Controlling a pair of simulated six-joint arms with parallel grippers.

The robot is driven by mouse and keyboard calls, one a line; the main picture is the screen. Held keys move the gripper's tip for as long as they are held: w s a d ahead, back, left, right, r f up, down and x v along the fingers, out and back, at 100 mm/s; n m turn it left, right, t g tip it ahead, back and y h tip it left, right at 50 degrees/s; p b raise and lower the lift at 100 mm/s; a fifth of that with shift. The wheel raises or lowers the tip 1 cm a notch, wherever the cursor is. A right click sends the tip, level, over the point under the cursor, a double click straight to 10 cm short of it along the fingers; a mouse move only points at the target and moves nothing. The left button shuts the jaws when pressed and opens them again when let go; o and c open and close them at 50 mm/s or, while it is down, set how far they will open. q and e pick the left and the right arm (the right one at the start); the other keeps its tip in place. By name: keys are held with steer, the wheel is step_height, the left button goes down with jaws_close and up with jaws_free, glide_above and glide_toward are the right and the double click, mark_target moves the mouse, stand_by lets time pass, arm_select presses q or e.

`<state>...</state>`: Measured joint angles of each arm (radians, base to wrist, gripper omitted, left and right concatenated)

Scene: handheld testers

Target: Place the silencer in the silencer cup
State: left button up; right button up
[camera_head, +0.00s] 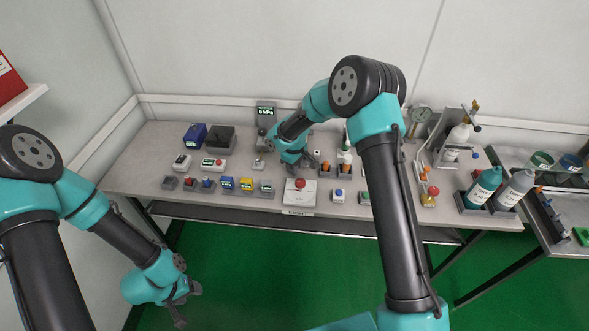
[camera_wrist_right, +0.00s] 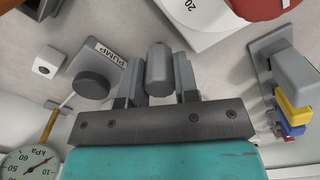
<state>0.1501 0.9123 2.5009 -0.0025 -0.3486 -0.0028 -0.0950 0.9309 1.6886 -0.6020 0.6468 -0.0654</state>
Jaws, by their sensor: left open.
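A grey rounded cylinder (camera_wrist_right: 159,70), which looks like the silencer, stands between the two fingers of my right gripper (camera_wrist_right: 157,85) in the right wrist view. Thin gaps seem to show beside it, and I cannot tell if the fingers press on it. In the head view my right gripper (camera_head: 298,163) is low over the middle of the bench and the cylinder cannot be made out. My left gripper (camera_head: 187,303) is open and empty, over the floor in front of the bench. I cannot pick out the silencer cup for certain.
A pump block labelled PUMP (camera_wrist_right: 98,75) is close beside the gripper, with a pressure gauge (camera_wrist_right: 25,165) near it. A scale (camera_head: 299,193) with a red-topped item (camera_head: 300,183) is in front. Small testers (camera_head: 227,183) line the front left; bottles (camera_head: 484,185) stand at right.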

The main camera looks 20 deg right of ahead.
steer(key=c, duration=0.4)
steer(key=shift+o, duration=0.2)
step_height(320, 180, up, 10)
stand_by(0.4)
